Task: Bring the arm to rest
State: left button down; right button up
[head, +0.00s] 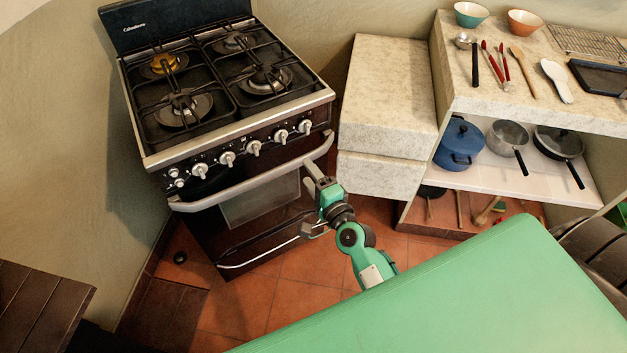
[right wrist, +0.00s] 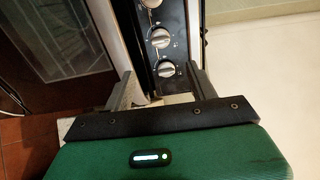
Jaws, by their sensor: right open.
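My right gripper (head: 314,178) is open in front of the stove, near the right end of the oven door handle (head: 262,176). In the right wrist view its two fingers (right wrist: 161,88) stand apart, with the end of the stove's knob panel (right wrist: 163,50) showing beyond and between them. I see nothing held in it. I cannot tell whether a finger touches the handle. My right arm reaches up from the lower middle of the head view. My left gripper is in neither view.
The stove (head: 230,90) stands close at the left, its oven door looking shut. A stone-like block counter (head: 385,95) is right of it. A shelf (head: 480,178) holds a blue pot (head: 458,146) and pans, with utensils and bowls above. Tiled floor (head: 300,275) is open below.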

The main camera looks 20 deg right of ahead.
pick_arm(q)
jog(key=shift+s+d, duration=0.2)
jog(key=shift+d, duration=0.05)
pick_arm(e)
jog(key=shift+s+d, duration=0.1)
jog(key=shift+s, duration=0.45)
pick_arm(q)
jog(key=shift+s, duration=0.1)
